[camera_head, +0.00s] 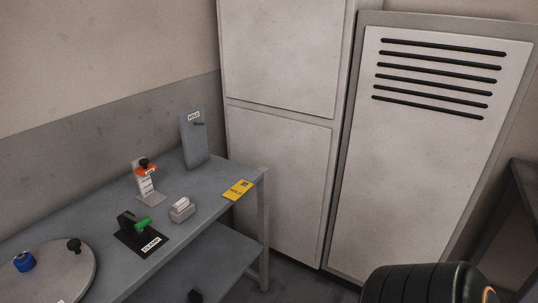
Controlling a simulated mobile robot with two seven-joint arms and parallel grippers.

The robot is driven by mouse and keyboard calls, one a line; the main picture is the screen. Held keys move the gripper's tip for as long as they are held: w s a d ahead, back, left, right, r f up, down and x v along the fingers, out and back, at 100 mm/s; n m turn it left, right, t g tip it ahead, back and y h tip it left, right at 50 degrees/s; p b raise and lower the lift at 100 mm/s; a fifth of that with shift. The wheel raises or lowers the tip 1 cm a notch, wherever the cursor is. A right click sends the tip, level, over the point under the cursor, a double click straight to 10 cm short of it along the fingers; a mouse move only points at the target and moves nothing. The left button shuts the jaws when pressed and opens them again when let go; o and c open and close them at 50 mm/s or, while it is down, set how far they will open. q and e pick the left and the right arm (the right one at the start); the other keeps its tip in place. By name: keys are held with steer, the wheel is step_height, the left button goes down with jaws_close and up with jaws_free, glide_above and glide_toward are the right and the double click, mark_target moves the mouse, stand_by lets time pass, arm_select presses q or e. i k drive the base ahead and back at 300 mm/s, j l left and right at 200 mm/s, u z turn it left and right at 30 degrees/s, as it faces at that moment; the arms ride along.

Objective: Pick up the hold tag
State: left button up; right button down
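A flat yellow tag (238,190) with dark print lies on the grey table near its right end; its print is too small to read with certainty, but it looks like the hold tag. Behind it stands an upright grey plate (194,144) with a peg and a small white label that seems to read HOLD. The peg is bare. Neither of my grippers is in view. A black and orange part, probably of my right arm, shows at the bottom right, well apart from the tag.
On the table (207,178) stand a white-labelled stand with an orange top (146,170), a small white-topped block (181,208), a black holder with a green part (142,223) and a round grey plate (57,273) with blue and black knobs. Tall grey cabinets (277,180) stand behind.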

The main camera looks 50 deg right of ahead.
mark_target(234, 193)
steer(key=z, duration=1.45)
